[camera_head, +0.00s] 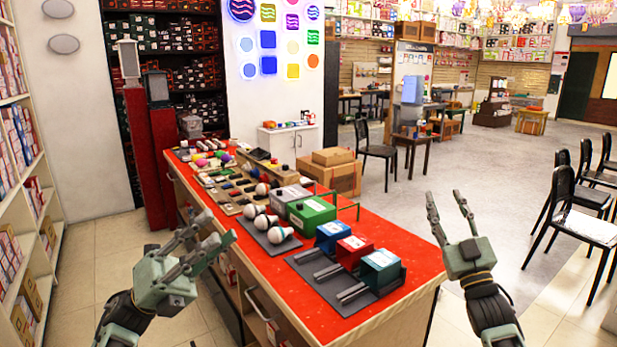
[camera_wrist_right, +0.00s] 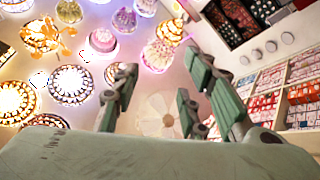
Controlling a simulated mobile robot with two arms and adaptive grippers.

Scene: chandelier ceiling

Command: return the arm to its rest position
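My left gripper (camera_head: 207,241) is raised in front of the left side of the red-topped counter (camera_head: 415,262), its fingers spread and empty. My right gripper (camera_head: 449,207) stands upright to the right of the counter's near corner, over the floor, its fingers apart with nothing between them. The right wrist view looks up past the open fingers of the right gripper (camera_wrist_right: 160,95) toward the ceiling lamps. Neither gripper touches anything that I can see.
The counter holds bulbs (camera_head: 280,233), coloured boxes (camera_head: 380,268) and green cases (camera_head: 311,213). Black chairs (camera_head: 574,224) stand at the right, and shelves (camera_head: 18,180) line the left wall. The floor between the counter and chairs is clear. Chandeliers (camera_wrist_right: 70,85) hang overhead.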

